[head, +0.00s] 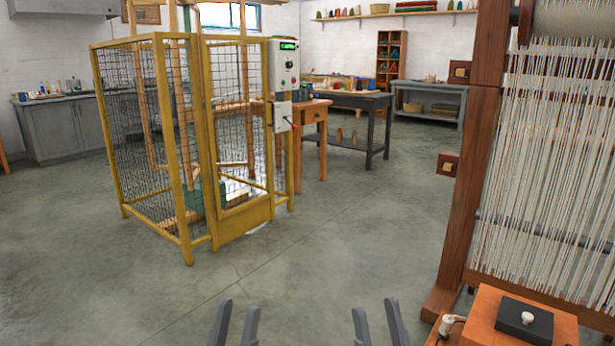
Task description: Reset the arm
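My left gripper (236,322) shows at the bottom of the head view, left of centre. Its two grey fingers stand apart with bare floor between them, so it is open and empty. My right gripper (377,322) shows at the bottom, right of centre. Its two fingers are also apart with nothing between them. Both point forward over the concrete floor and touch nothing that I can see. The arms behind the fingers are below the picture. No wool skein can be made out clearly.
A yellow mesh cage (188,150) with a control box (284,70) stands ahead on the left. A large wooden loom (482,150) stands close on the right, with an orange wooden box (530,318) before it. The floor (340,235) between them is clear. Tables (350,100) stand further back.

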